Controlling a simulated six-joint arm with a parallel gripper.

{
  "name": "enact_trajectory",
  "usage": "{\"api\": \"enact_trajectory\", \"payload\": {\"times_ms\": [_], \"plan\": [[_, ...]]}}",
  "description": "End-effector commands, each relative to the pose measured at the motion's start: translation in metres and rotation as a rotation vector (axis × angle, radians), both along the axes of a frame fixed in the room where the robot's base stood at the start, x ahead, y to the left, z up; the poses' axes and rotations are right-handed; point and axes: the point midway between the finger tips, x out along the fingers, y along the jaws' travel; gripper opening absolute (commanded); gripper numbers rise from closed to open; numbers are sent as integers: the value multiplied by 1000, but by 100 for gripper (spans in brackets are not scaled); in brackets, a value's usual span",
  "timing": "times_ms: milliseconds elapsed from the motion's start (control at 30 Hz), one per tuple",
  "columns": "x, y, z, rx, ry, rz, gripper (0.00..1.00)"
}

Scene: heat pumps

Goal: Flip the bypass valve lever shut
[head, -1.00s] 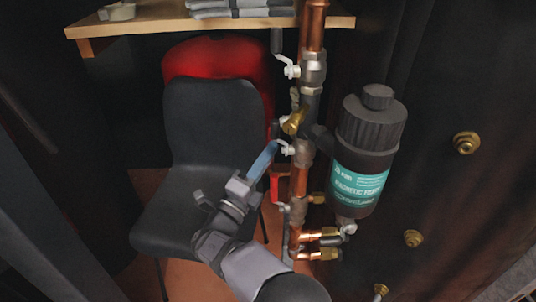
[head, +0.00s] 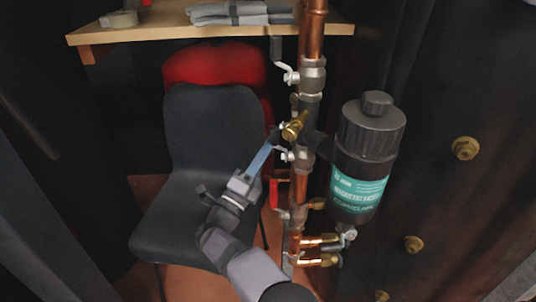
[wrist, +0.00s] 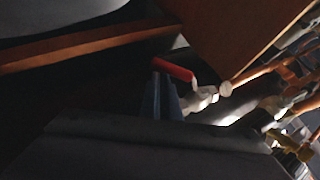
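The vertical copper pipe (head: 301,187) carries several lever valves; no label shows which is the bypass. A lower valve (head: 298,213) has a red lever (head: 274,193) standing upright, roughly along the pipe. The middle valve (head: 302,158) has a white stem and a dark handle partly hidden by my fingers. The upper valve (head: 311,75) has a dark upright handle (head: 277,49). My gripper (head: 271,147) has blue fingers close together, tips beside the middle valve's handle; contact cannot be told. In the wrist view the fingers (wrist: 163,97) appear just beside the red lever (wrist: 174,69).
A black magnetic filter (head: 368,150) with a teal label stands right of the pipe. A dark chair (head: 205,130) and a red vessel (head: 215,62) are behind my arm. A wooden shelf (head: 160,27) crosses above. Brass fittings (head: 465,148) stick out at right.

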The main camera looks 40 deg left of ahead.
Motion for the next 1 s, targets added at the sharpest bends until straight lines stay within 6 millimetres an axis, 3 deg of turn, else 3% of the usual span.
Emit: {"api": "enact_trajectory", "payload": {"times_ms": [500,1000], "plan": [[28,25,19,1,3,0,0],[35,32,35,0,1,0,0]]}}
